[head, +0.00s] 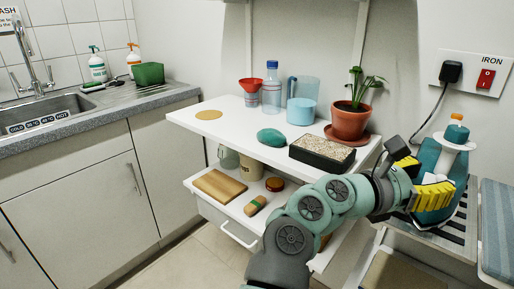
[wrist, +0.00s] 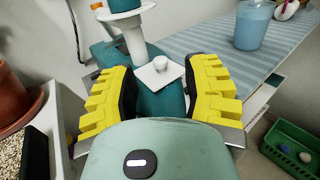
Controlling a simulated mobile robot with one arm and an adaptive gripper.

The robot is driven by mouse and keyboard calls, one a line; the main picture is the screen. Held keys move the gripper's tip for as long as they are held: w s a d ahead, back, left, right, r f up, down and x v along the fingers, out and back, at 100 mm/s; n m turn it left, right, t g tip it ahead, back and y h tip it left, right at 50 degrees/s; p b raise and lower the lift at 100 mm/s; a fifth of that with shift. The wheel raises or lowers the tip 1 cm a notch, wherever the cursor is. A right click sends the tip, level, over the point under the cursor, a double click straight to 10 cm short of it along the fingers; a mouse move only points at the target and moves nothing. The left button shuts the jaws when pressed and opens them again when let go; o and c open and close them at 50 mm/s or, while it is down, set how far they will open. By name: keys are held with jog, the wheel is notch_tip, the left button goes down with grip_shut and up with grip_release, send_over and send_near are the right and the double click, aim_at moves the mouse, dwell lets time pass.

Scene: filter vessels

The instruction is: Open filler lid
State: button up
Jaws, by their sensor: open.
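The filler lid (wrist: 158,75) is a small white square plate with a round knob, seen in the wrist view. It lies flat on the teal iron (wrist: 160,103), looking closed. My gripper (wrist: 161,88) is open, with one yellow-padded finger on each side of the lid. Whether either finger touches it I cannot tell. In the head view my gripper (head: 425,180) is at the teal iron (head: 428,154) on the right. The lid is hidden there.
A white stem with a flared top (head: 455,141) rises beside the lid, close to my fingers. A potted plant (head: 350,122) stands left on the white shelf (head: 225,127). A striped ironing board (wrist: 215,50) and a green basket (wrist: 292,148) lie to the right.

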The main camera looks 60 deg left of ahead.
aim_at(438, 177)
jog(key=shift+x, duration=1.6)
jog(key=shift+o, duration=0.4)
grip_shut()
jog(key=shift+s, duration=0.1)
